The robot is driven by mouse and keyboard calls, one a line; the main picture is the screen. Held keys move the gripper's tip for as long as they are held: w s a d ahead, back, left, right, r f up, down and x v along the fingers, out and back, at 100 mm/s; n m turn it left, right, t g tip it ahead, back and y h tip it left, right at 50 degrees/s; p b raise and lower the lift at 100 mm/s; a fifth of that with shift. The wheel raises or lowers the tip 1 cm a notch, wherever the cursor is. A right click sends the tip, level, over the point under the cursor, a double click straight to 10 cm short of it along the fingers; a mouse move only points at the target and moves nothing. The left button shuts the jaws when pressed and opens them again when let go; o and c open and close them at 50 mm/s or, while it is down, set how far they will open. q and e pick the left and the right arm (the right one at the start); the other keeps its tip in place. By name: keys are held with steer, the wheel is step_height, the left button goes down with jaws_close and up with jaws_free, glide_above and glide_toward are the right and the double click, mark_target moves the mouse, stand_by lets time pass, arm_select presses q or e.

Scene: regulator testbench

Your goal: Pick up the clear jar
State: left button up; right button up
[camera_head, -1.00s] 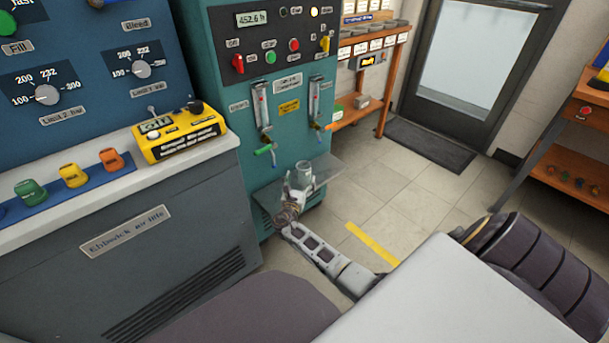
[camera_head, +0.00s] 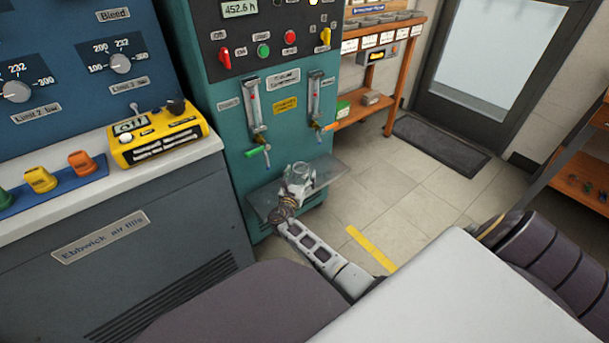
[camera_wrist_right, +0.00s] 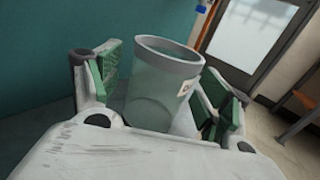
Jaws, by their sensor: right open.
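My right gripper (camera_head: 296,188) is at the jar, on the near side. In the right wrist view the jar (camera_wrist_right: 163,85) is see-through with a grey rim and a small pale label. It stands between the two green-padded fingers of my right gripper (camera_wrist_right: 160,92), which are open, one on each side. The lower part of the jar is hidden behind the gripper's body. My left gripper is not in view.
The teal cabinet (camera_head: 225,110) rises right behind the shelf, with a green-handled tap (camera_head: 257,151) above the jar to the left. A grey bench (camera_head: 150,250) with a yellow device (camera_head: 158,133) stands at the left. The tiled floor (camera_head: 400,190) to the right is clear.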

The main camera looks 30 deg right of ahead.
steer(key=shift+w+d, duration=0.1)
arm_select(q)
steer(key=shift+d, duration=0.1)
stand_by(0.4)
arm_select(e)
steer(key=c, duration=1.1)
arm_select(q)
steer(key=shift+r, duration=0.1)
arm_select(e)
steer(key=shift+r, duration=0.25)
steer(key=shift+c, duration=0.2)
steer(key=shift+r+p, duration=0.65)
steer(key=shift+r, duration=0.15)
arm_select(q)
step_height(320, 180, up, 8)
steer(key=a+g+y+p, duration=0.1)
steer(key=p, duration=0.3)
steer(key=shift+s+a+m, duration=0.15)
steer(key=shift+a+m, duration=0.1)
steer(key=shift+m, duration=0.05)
arm_select(e)
step_height(320, 180, up, 8)
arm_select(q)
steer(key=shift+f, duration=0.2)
arm_select(e)
steer(key=shift+f, duration=0.15)
